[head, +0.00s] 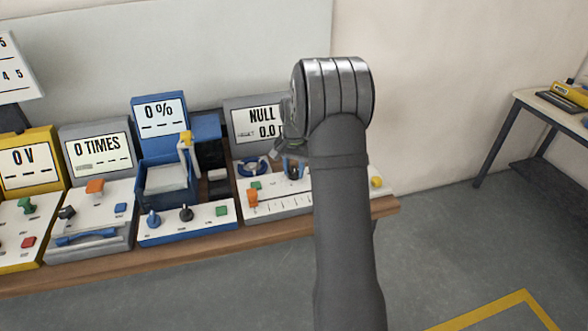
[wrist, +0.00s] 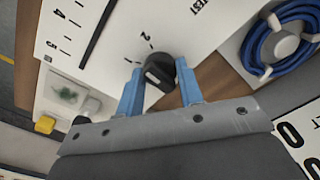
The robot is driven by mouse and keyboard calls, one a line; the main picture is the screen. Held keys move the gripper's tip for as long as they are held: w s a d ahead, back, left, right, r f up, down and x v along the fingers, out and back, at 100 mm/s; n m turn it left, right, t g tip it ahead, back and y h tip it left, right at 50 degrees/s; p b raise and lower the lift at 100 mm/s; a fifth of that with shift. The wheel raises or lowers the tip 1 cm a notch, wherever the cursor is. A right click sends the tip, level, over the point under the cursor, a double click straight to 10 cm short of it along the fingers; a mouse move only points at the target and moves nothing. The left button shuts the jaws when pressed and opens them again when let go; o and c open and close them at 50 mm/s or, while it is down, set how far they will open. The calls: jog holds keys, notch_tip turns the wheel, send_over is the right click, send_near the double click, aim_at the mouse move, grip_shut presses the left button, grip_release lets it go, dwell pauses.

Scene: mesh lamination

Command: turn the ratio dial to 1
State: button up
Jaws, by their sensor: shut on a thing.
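The ratio dial (wrist: 160,68) is a black round knob in the wrist view, on a white panel (wrist: 100,75) with the printed marks 1 and 2 beside it. My gripper (wrist: 159,72) has its two blue fingers shut on the dial, one on each side. A pale line shows on the knob, but I cannot tell clearly which mark it points at. The device's display (head: 257,122) reads NULL and 0.0.
A blue coil (wrist: 262,40) sits close to the dial. A yellow button (wrist: 45,125) and a green part under a clear cover (wrist: 66,95) lie at the left. An orange slider (head: 252,197) and a blue device (head: 186,222) stand left of my arm.

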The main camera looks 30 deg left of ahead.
aim_at(294, 169)
jog(key=n, duration=0.7)
dwell(0.6)
jog(key=o, duration=1)
notch_tip(294, 169, up, 18)
jog(key=shift+f, duration=0.25)
